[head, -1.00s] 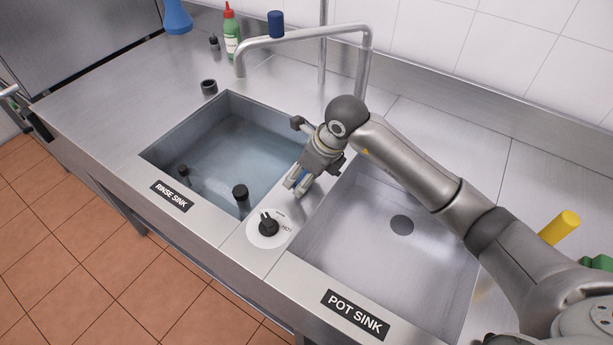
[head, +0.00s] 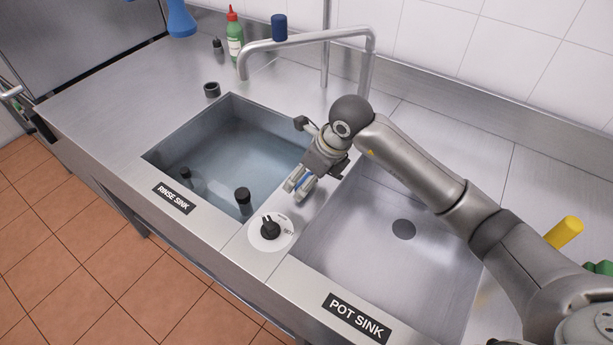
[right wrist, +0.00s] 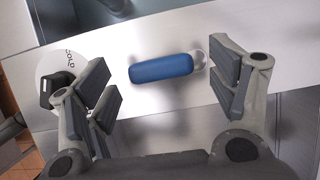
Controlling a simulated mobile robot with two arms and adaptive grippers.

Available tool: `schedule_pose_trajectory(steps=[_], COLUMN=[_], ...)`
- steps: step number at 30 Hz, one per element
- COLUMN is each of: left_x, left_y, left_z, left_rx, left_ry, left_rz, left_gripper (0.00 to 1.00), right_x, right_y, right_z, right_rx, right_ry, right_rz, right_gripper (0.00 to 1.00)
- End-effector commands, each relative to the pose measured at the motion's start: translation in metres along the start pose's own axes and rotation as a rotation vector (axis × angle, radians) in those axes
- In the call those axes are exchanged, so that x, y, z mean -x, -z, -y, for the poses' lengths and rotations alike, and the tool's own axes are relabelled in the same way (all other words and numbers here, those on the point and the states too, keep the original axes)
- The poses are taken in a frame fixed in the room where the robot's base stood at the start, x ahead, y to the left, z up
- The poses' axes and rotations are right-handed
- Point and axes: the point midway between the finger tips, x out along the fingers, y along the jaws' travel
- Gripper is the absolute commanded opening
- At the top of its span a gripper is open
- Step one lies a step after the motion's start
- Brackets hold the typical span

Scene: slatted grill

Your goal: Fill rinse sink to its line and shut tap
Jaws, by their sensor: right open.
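The rinse sink (head: 157,157) is the left basin and holds clear, bluish water. I cannot make out a fill line. The tap (head: 305,37) arches from behind, its spout over the sink's back edge; I see no clear stream. My right gripper (head: 298,187) is over the steel strip between the basins. In the right wrist view its fingers (right wrist: 165,88) are open on either side of a blue handle (right wrist: 160,68), with gaps on both sides. A black knob on a white dial (head: 270,231) sits in front of the gripper. My left gripper is out of view.
The pot sink (head: 325,262) on the right looks empty, with a dark drain. Black cylinders (head: 243,199) stand in the rinse sink. A green bottle (head: 235,42) and a black ring (head: 211,90) are on the counter, which is clear at left. A yellow cylinder (head: 563,232) is at right.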

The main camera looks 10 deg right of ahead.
Motion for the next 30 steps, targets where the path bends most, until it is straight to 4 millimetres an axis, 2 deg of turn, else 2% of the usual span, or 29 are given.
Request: schedule_pose_trajectory(steps=[9,15,21,30], left_x=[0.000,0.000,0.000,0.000], left_y=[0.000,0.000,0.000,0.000], left_z=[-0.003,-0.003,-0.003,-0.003], left_rx=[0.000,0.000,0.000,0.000], left_ry=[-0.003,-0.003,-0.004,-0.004], left_rz=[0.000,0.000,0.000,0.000], left_gripper=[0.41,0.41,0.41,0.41], right_x=[0.066,0.098,0.110,0.110], right_y=[-0.001,0.000,0.000,0.000], right_z=[0.001,0.001,0.001,0.000], right_rx=[0.002,0.001,-0.001,0.000], right_ry=[0.004,0.004,0.002,0.001], right_rz=[0.003,0.001,0.000,0.000], right_gripper=[0.79,0.79,0.79,0.79])
